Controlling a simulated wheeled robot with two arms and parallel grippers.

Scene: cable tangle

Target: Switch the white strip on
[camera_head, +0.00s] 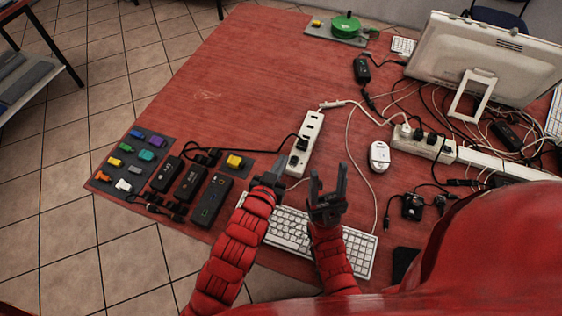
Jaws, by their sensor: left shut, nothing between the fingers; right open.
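A white power strip (312,130) lies slanted on the red table, near the middle of the view. A black plug (302,143) with a black cable sits in it towards its near end. Any switch on it is too small to make out. My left gripper (277,173) is shut and empty, just left of and nearer than the strip's near end; I cannot tell if they touch. My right gripper (328,178) is open and empty over the keyboard's far edge, its fingers pointing away from me, right of the strip's near end.
A white keyboard (290,229) lies under my arms. A second white strip (424,144) with plugs and tangled cables lies at the right, by a monitor (487,55). Black adapters (212,200) lie left. The far left table is clear.

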